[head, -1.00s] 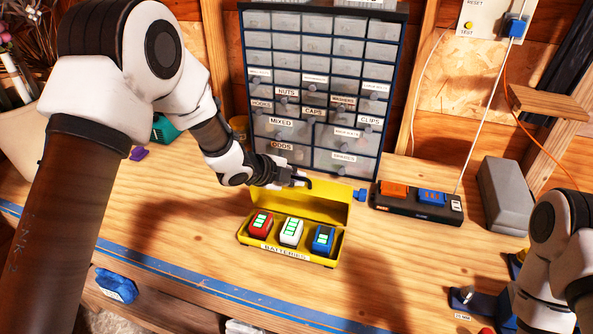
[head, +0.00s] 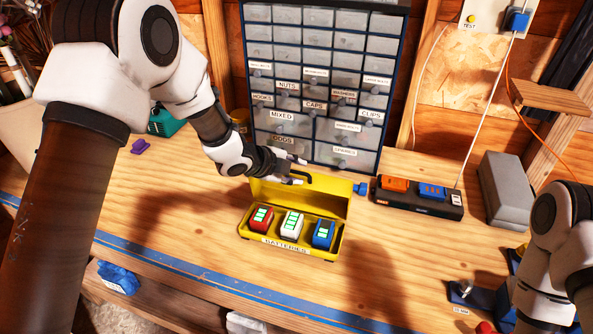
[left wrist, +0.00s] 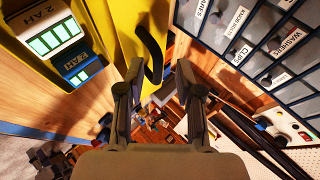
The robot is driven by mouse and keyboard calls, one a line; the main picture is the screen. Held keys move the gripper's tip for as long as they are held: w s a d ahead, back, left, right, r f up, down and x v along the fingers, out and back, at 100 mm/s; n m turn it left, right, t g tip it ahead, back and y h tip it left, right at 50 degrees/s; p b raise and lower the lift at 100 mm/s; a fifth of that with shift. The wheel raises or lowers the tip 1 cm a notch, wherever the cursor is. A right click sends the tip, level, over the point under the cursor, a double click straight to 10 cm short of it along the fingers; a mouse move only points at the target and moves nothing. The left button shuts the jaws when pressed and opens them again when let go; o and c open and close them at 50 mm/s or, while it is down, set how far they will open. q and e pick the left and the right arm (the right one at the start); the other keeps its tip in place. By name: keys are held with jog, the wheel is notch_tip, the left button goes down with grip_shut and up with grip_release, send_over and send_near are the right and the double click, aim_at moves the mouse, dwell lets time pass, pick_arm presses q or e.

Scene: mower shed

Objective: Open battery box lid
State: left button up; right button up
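The yellow battery box (head: 250,232) sits on the bench with its lid (head: 325,203) standing up, open, at the back. A red battery (head: 261,219), a white battery (head: 291,225) and a blue battery (head: 323,234) sit inside it. The lid's black handle (head: 303,176) is at its top edge and also shows in the left wrist view (left wrist: 152,50). My left gripper (head: 300,167) is just above the lid's left part, near the handle. In the left wrist view its fingers (left wrist: 160,85) are apart and empty. My right gripper does not show; only its arm appears at lower right.
A drawer cabinet (head: 318,90) stands close behind the box. A charger (head: 418,205) with an orange and a blue battery is to the right, beside a grey block (head: 505,190). The bench front carries a blue strip (head: 190,283). Wood left of the box is clear.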

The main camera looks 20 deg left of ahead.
pick_arm(q)
jog(key=v, duration=1.1)
jog(key=shift+s+a, duration=0.15)
jog(key=shift+s, duration=0.1)
